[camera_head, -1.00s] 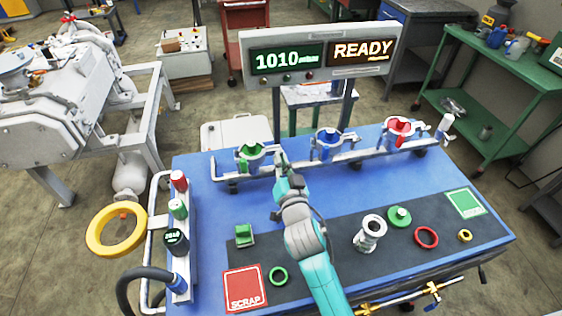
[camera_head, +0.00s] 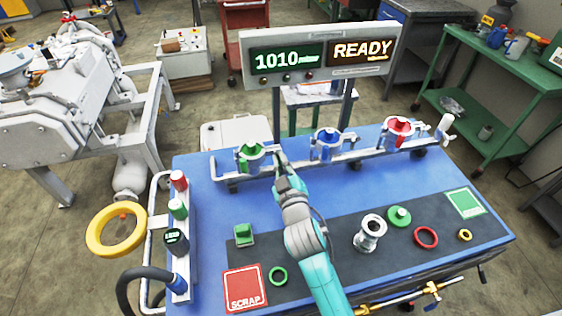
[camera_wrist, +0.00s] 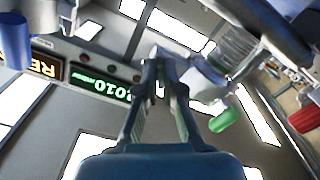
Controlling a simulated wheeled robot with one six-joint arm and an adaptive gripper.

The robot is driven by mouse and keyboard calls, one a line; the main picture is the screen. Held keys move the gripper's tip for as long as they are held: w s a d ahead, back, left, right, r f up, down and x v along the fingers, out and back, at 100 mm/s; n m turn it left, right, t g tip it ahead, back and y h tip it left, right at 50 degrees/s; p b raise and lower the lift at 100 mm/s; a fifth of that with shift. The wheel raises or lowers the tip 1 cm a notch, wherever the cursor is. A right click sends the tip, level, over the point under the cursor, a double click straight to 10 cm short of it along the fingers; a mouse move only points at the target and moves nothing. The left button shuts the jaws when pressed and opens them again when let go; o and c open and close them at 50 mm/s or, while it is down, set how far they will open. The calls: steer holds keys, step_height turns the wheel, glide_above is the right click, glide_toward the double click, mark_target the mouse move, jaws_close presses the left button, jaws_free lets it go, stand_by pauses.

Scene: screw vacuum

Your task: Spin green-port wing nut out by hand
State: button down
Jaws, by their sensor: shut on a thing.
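The green port (camera_head: 247,158) is at the left end of the metal pipe rail at the back of the blue bench, with a silver clamp (camera_head: 263,149) around it. My gripper (camera_head: 278,158) is at the right side of this clamp. In the wrist view my two gripper fingers (camera_wrist: 165,72) are close together, shut on the wing nut at the clamp's side. The wing nut itself is mostly hidden by the fingertips. The green part (camera_wrist: 225,119) of the port shows right of the fingers in the wrist view.
The blue port (camera_head: 326,150) and red port (camera_head: 400,132) stand right of my gripper on the same rail. A display (camera_head: 320,56) behind reads 1010 and READY. A red SCRAP pad (camera_head: 245,288) and loose fittings lie toward the front.

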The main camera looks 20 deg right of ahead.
steer(key=n, duration=1.2)
steer(key=shift+n, duration=0.3)
stand_by(0.4)
steer(key=c, duration=1.3)
jaws_free()
steer(key=shift+s, duration=0.1)
steer(key=v, duration=1.1)
steer(key=shift+s+a, duration=0.1)
steer(key=shift+s, duration=0.25)
